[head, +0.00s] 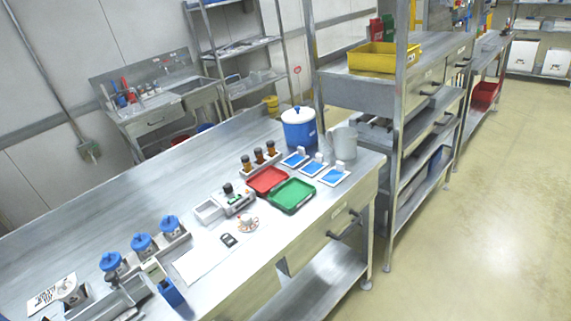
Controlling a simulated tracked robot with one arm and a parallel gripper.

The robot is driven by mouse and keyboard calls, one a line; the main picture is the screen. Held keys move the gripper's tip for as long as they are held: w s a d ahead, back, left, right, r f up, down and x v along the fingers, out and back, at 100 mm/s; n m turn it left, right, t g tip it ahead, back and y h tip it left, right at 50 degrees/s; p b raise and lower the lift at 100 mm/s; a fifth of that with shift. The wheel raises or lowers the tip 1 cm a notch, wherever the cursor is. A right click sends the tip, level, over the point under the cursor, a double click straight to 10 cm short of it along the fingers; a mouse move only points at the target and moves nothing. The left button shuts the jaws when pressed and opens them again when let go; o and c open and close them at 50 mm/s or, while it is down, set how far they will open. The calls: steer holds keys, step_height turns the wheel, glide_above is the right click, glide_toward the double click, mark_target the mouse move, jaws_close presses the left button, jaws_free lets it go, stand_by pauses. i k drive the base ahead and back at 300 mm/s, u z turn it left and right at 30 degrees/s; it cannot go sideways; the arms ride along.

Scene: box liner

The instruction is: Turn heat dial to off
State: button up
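I cannot make out the heat dial for certain from this distance. A small white and grey unit (238,205) stands mid-bench, with a dark-topped item (228,189) on or just behind it. Its front details are too small to read. A small black device (228,240) lies on a white sheet (198,262) in front of it. My gripper does not show in this view.
The metal bench (110,215) also holds a red tray (267,180), a green tray (291,195), a blue pot (299,127), a grey jug (342,143) and blue-lidded jars (141,243). Shelving (399,150) stands at the right end. Open floor (480,220) lies to the right.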

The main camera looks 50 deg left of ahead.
mark_target(227, 188)
steer(key=u, duration=0.15)
steer(key=i, duration=1.25)
steer(key=u, duration=0.75)
steer(key=i, duration=0.5)
steer(key=u, duration=0.3)
steer(key=k, duration=0.8)
steer(key=u, duration=0.15)
steer(key=i, duration=0.8)
steer(key=z, duration=0.05)
